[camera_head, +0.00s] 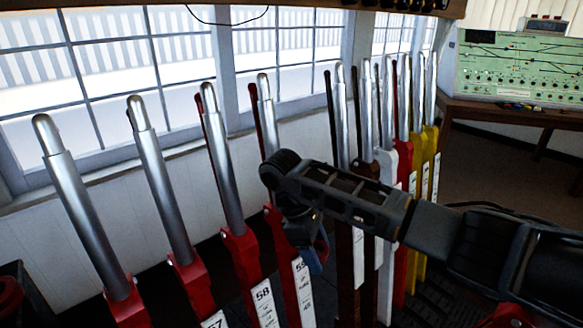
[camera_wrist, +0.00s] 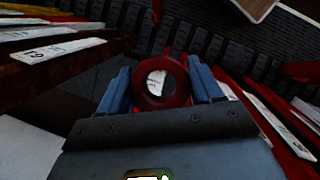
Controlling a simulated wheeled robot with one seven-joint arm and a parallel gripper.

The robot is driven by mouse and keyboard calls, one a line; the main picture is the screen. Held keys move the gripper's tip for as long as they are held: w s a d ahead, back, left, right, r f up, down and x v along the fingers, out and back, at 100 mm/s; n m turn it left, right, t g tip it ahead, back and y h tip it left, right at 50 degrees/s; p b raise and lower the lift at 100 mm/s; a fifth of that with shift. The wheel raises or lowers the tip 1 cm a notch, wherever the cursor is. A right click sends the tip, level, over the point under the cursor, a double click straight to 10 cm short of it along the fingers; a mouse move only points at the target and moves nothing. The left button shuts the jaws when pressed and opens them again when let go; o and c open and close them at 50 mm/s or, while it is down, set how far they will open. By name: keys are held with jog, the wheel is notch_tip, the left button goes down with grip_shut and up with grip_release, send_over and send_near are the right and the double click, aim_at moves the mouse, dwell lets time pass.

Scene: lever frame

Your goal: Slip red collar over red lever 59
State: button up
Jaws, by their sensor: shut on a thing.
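The red collar (camera_wrist: 177,97) is a ring held between the blue fingers of my gripper (camera_wrist: 162,88) in the wrist view. Its hole faces the camera, and a pale patch shows through it. In the head view my gripper (camera_head: 314,252) points down beside lever 59, and the collar cannot be made out there. Red lever 59 (camera_head: 292,262) has a silver handle (camera_head: 267,112) and a white number plate (camera_head: 303,285). My arm crosses in front of its middle. The collar is well below the handle top and not around it.
Red lever 58 (camera_head: 240,250) stands just left, with more red-based levers beyond. Brown, white, red and yellow levers (camera_head: 431,140) crowd the right. Windows (camera_head: 100,50) are behind the row. A dark box (camera_head: 40,300) with red rings is at lower left.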

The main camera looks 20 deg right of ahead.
jog(key=w+d+r+n+t, duration=0.1)
jog(key=w+r+n, duration=0.2)
jog(key=r+n, duration=0.15)
jog(key=w+r+n+t, duration=0.1)
jog(key=w+r+n, duration=0.15)
jog(key=r, duration=0.35)
notch_tip(320, 180, up, 30)
jog(key=n+t+y+p, duration=0.2)
jog(key=n+t+y, duration=0.15)
jog(key=n, duration=1.65)
send_over(267, 86)
jog(key=shift+f+t+h, duration=0.2)
jog(key=shift+t+h, duration=0.15)
jog(key=shift+t, duration=0.1)
jog(key=shift+w+a+f+p, duration=0.15)
jog(key=shift+w+p, duration=0.2)
jog(key=shift+p, duration=0.2)
jog(key=shift+w+a+f+p, duration=0.1)
jog(key=shift+w+p, duration=0.2)
jog(key=shift+p, duration=0.2)
jog(key=shift+w+a+f+p, duration=0.15)
jog(key=shift+w+f+p, duration=0.2)
jog(key=shift+w+p, duration=0.25)
